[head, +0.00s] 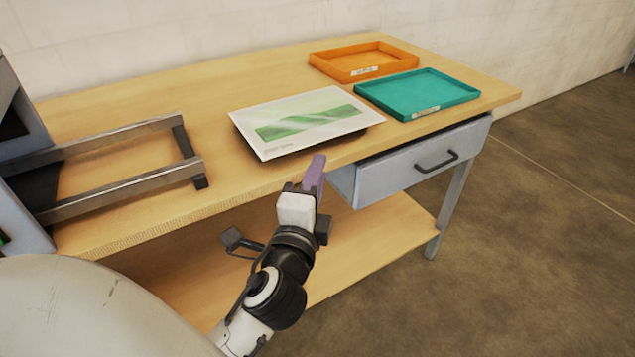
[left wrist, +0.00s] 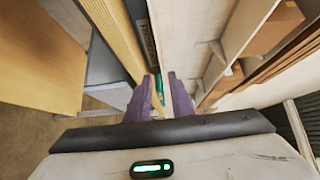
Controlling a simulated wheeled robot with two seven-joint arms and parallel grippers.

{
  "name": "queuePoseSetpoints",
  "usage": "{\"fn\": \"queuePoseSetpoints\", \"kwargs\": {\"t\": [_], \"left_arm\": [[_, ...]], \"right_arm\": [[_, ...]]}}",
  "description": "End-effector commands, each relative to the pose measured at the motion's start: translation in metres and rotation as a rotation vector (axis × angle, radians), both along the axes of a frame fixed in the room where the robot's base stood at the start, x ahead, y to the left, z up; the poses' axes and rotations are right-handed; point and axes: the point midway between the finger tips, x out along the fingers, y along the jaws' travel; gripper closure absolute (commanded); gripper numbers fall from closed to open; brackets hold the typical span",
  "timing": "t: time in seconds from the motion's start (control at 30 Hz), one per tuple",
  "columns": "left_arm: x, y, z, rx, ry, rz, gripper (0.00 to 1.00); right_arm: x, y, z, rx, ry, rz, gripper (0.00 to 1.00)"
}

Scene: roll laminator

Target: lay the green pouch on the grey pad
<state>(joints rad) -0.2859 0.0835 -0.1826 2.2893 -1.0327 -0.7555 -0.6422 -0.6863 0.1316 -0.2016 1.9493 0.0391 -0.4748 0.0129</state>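The pouch, a white sheet with a green wavy picture (head: 306,121), lies flat near the front edge of the table. My right gripper is not in view.
An orange tray (head: 363,61) and a teal tray (head: 417,94) stand at the back right of the wooden table (head: 225,88). A grey metal frame (head: 120,191) of the machine is at the left. A grey drawer (head: 420,163) hangs under the tabletop at the right.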

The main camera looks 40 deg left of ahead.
Motion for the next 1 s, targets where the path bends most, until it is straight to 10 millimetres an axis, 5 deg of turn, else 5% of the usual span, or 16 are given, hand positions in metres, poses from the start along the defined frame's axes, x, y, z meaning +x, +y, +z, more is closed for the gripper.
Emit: {"fn": "queuePoseSetpoints", "kwargs": {"t": [0.13,0.23,0.4,0.5,0.7,1.0], "left_arm": [[-0.005,-0.022,-0.061,-0.185,0.081,-0.077,0.79],[-0.023,-0.051,-0.137,-0.469,0.186,-0.140,0.79],[-0.090,-0.104,-0.256,-1.037,0.364,-0.106,0.79],[-0.132,-0.126,-0.299,-1.313,0.427,-0.018,0.79],[-0.171,-0.143,-0.330,-1.565,0.465,0.103,0.79],[-0.172,-0.144,-0.330,-1.575,0.464,0.107,0.79]], "right_arm": [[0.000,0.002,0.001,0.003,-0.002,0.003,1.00],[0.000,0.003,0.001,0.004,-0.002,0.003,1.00],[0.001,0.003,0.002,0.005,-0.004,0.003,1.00],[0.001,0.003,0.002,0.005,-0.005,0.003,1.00],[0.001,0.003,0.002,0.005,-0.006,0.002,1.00],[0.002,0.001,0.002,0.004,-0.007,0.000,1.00]]}}
